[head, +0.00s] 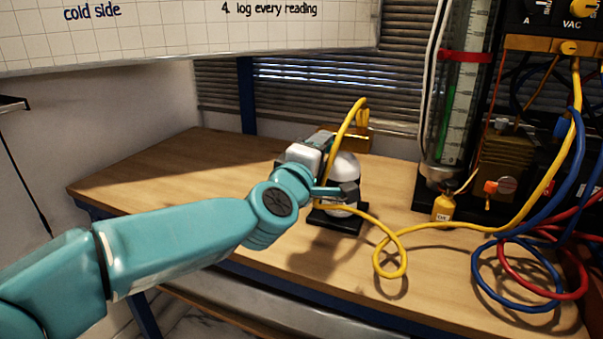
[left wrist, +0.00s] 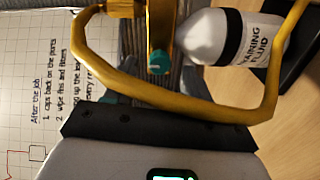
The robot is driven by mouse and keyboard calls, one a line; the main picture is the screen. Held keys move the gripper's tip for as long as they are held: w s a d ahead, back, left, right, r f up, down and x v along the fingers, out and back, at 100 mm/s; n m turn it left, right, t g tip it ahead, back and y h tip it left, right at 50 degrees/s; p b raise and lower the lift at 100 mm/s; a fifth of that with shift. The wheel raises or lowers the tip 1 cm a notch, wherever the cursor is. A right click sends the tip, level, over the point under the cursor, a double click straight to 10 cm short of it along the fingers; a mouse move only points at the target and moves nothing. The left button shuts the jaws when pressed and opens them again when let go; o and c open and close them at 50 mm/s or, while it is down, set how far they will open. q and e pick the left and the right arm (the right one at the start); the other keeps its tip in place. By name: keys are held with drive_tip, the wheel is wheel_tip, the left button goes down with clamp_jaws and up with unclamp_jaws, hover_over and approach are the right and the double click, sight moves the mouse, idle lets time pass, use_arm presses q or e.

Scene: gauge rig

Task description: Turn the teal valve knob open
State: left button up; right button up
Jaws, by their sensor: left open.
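The teal valve knob (left wrist: 158,62) shows small and round in the left wrist view, on an upright brass fitting (left wrist: 160,25) at the top centre. In the head view I cannot make out the knob; my gripper and the hose cover that area, and part of the brass fitting (head: 357,138) shows behind them. My left gripper (head: 345,168) is open beside the fitting and a white bottle. Its fingertips are not clear in the wrist view, so I cannot tell whether they touch the knob. My right gripper is in neither view.
The white fluid bottle (left wrist: 222,38) stands close to the knob. A yellow hose (left wrist: 180,103) loops across the wrist view and trails over the wooden bench (head: 290,260). A gauge tube (head: 457,110) and cables (head: 520,290) are at the right. The bench's left side is clear.

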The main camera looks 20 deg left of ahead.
use_arm(q)
drive_tip(key=s+p, duration=0.1)
drive_tip(key=s, duration=1.3)
drive_tip(key=shift+s+a+p, duration=0.15)
drive_tip(key=shift+p, duration=0.25)
